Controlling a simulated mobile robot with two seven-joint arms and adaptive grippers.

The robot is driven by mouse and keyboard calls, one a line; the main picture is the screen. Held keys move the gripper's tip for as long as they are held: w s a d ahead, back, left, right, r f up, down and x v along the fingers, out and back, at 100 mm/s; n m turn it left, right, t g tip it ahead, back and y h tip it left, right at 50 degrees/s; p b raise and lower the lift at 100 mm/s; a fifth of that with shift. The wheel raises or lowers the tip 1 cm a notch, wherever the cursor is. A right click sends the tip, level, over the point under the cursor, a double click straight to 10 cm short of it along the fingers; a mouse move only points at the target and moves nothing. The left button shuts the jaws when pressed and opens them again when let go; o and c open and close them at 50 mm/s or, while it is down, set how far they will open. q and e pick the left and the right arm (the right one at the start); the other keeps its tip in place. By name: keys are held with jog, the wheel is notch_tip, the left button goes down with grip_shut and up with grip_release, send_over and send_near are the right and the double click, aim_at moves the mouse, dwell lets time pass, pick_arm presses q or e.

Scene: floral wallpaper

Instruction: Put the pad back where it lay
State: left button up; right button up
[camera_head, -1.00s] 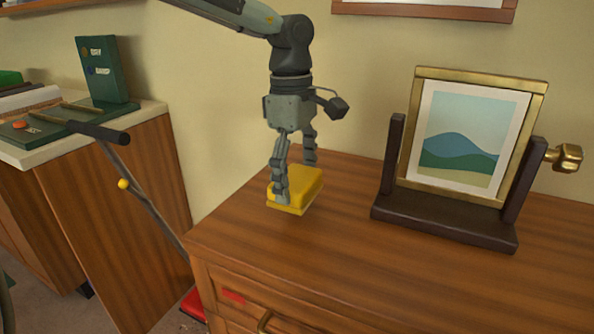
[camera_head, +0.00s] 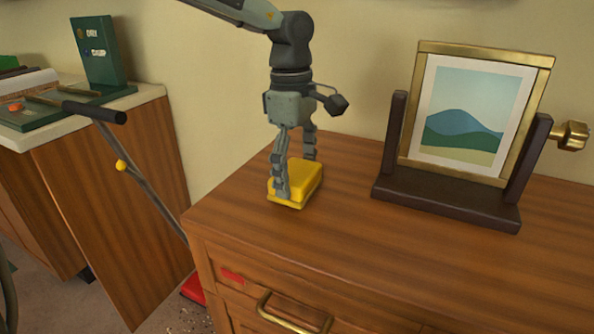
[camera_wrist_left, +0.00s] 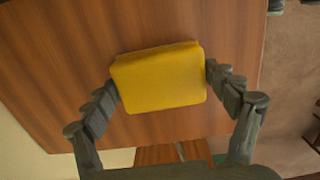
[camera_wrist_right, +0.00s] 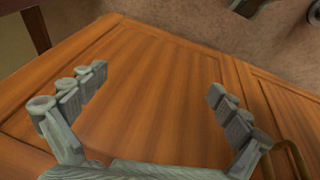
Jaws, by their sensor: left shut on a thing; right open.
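The yellow pad (camera_head: 307,180) is at the left end of the wooden dresser top (camera_head: 400,245), near its front edge. My left gripper (camera_head: 297,175) points down and is shut on the pad, one finger on each side. In the left wrist view the pad (camera_wrist_left: 160,78) spans the gap between both fingers. I cannot tell whether its underside touches the wood. My right gripper (camera_wrist_right: 145,100) is open and empty in the right wrist view, facing a wooden panel; it is outside the head view.
A brass-framed picture (camera_head: 465,115) on a dark stand is on the dresser, right of the pad. A brass handle (camera_head: 290,315) and a red mark (camera_head: 232,276) are on the dresser front. A cabinet with a green device (camera_head: 103,50) stands at left. The dresser's middle is clear.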

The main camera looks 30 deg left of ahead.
pick_arm(q)
jog(key=shift+f+b, duration=0.5)
jog(key=shift+f, duration=0.05)
jog(key=o, duration=1)
jog(key=shift+c, duration=0.2)
jog(key=shift+r, duration=0.1)
